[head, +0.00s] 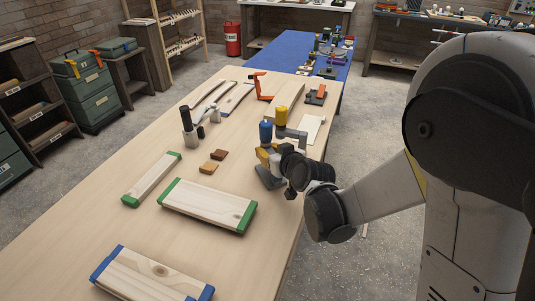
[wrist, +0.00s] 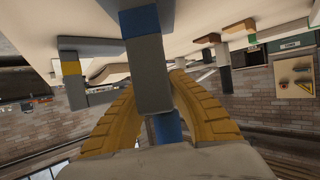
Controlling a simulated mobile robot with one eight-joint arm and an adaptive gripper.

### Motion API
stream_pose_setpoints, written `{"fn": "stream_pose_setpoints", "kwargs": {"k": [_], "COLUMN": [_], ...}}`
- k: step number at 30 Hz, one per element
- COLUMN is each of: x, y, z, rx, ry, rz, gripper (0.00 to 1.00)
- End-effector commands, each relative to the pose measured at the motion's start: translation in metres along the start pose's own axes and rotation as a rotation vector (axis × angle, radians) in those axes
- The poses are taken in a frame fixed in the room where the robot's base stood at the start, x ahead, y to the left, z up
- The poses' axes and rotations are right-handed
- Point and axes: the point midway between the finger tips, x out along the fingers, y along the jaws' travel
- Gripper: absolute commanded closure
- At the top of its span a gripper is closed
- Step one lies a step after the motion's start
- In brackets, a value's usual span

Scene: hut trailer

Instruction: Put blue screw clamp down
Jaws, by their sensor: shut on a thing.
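The blue screw clamp (head: 266,131) stands with its blue handle up near the right edge of the wooden table. It also shows in the wrist view as a grey body with a blue part (wrist: 150,75). My gripper (head: 268,154) is shut on it, and its yellow fingers (wrist: 165,105) lie on both sides of the clamp in the wrist view. My gripper hides part of the clamp in the head view. I cannot tell whether the clamp touches the tabletop.
A yellow-handled clamp (head: 282,116) stands just behind. Two small wood blocks (head: 213,161) lie to the left, and a green-ended board (head: 207,206) lies in front. A black-handled clamp (head: 188,127) stands farther left. Bare tabletop (head: 110,220) shows at the front left.

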Motion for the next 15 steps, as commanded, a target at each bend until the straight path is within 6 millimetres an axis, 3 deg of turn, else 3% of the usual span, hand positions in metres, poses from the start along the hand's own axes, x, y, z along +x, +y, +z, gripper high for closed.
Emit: {"fn": "stream_pose_setpoints", "kwargs": {"k": [8,9,10,15], "x": [0.0003,0.0007,0.0004,0.0002], "y": [0.0002,0.0,0.0,0.0], "z": [0.0006,0.0018,0.0012,0.0007], "rx": [0.0,0.0,0.0,0.0], "ry": [0.001,0.0,0.0,0.0], "rz": [0.001,0.0,0.0,0.0], "gripper": [1.0,0.73,0.64,0.61]}}
